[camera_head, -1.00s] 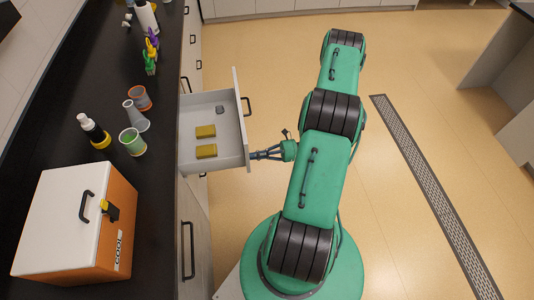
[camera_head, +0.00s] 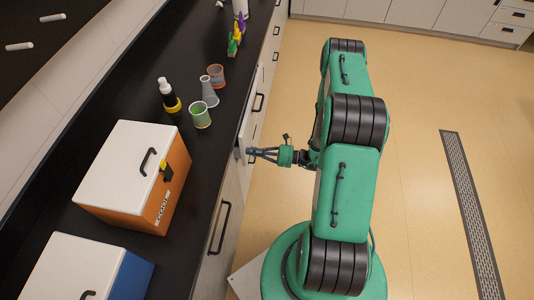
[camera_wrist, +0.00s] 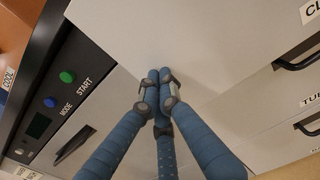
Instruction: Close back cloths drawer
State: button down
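The back cloths drawer (camera_head: 246,128) has a pale front with a dark handle. In the head view it sits almost flush with the cabinet, and its inside is hidden. In the wrist view the drawer front (camera_wrist: 190,40) fills the upper middle, with a cut-off label starting "CL" at top right. My gripper (camera_head: 250,152) is at the near end of the drawer front, its tips at or against it. In the wrist view the blue fingers of my gripper (camera_wrist: 159,76) are drawn together with nothing between them.
A black counter (camera_head: 150,95) above holds cups, a flask, a bottle and an orange cool box (camera_head: 170,190). A blue box (camera_head: 132,278) stands nearer. A panel with green and blue buttons (camera_wrist: 55,90) is left of my fingers.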

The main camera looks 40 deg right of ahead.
aim_at(242, 150)
jog(key=shift+x, duration=2.5)
jog(key=shift+r, duration=0.1)
jog(key=shift+s+d, duration=0.1)
jog(key=shift+d, duration=0.05)
jog(key=p+v, duration=0.1)
jog(key=v, duration=1.3)
